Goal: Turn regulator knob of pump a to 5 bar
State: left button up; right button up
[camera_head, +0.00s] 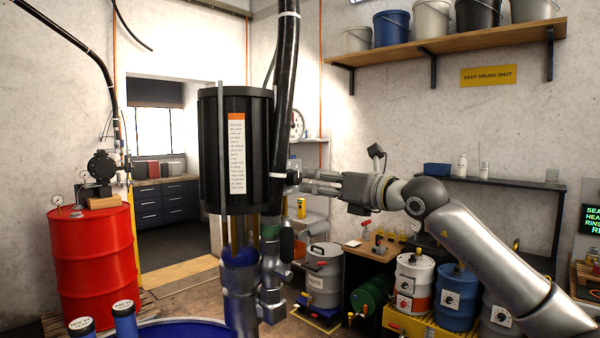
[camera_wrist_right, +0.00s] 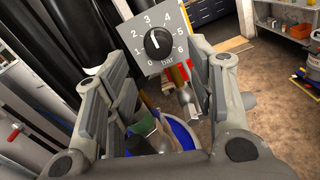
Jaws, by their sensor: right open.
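The regulator knob (camera_wrist_right: 157,42) is black and round, on a grey dial plate (camera_wrist_right: 132,28) marked up to 6 bar. Its white mark points up, roughly toward 3. In the right wrist view the knob lies beyond my right gripper (camera_wrist_right: 160,68), between the tips and slightly above them; the fingers are spread and hold nothing. In the head view my right gripper (camera_head: 306,182) points left at the side of the tall black pump motor (camera_head: 213,150). The dial face is not readable there. No label shows which pump is pump a. My left gripper is not in view.
A thick black hose (camera_head: 286,70) runs beside the motor. A blue drum (camera_head: 185,329) stands below it. A red drum (camera_head: 95,260) with a smaller pump (camera_head: 102,165) is at left. Drums and a workbench (camera_head: 367,252) sit under my right arm.

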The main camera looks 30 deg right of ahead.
aim_at(298, 179)
jog(key=p+x, duration=0.2)
jog(key=x, duration=0.3)
jog(key=shift+w+a+r, duration=0.1)
jog(key=shift+a+r, duration=0.05)
jog(key=shift+a, duration=0.05)
jog(key=shift+w+a, duration=0.1)
jog(key=shift+w, duration=0.3)
jog(key=c, duration=1)
jog(key=shift+c, duration=0.2)
